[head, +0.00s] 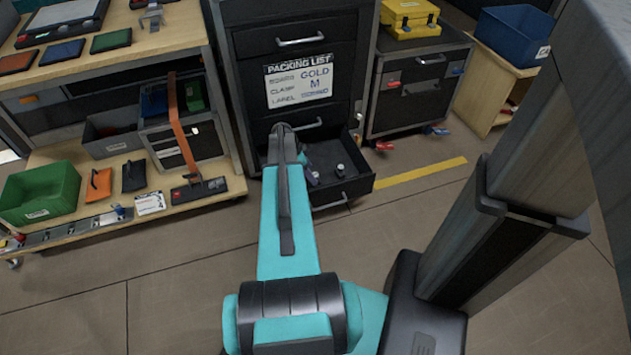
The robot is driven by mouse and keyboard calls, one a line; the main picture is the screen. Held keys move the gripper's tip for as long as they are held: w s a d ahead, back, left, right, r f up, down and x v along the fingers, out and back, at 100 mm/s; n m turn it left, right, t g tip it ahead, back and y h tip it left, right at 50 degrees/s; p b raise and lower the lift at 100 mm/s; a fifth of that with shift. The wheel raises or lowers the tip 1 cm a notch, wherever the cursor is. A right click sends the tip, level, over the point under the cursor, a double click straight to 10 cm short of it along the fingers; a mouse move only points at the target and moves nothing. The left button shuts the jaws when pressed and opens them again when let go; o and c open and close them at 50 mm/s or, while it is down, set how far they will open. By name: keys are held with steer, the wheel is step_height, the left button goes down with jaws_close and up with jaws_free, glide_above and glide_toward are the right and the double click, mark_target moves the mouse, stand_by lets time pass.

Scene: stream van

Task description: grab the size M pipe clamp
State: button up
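An open drawer (355,187) sticks out low on the dark cabinet. Small items lie in it: a small pale-topped piece (341,170) on the right and a bluish-purple one (313,178) beside my arm. They are too small to tell whether either is the size M pipe clamp, and no size marks are readable on them. My arm reaches forward to the drawer's left part and covers that side. My gripper is at the far end of the arm, at or over the drawer. Its fingers are hidden behind the arm or too small to make out.
A packing list (298,81) on the cabinet front reads GOLD for board and M for clamp. A wooden workbench (110,55) with a green bin (40,192) on its lower shelf stands left. A drawer unit (415,85) stands right. The floor before the drawer is clear.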

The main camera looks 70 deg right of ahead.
steer(key=shift+s+f, duration=0.1)
steer(key=shift+f, duration=0.1)
steer(key=shift+b+x, duration=0.8)
steer(key=shift+x, duration=1.85)
steer(key=shift+r, duration=0.1)
steer(key=shift+c, duration=0.3)
steer(key=c, duration=1.3)
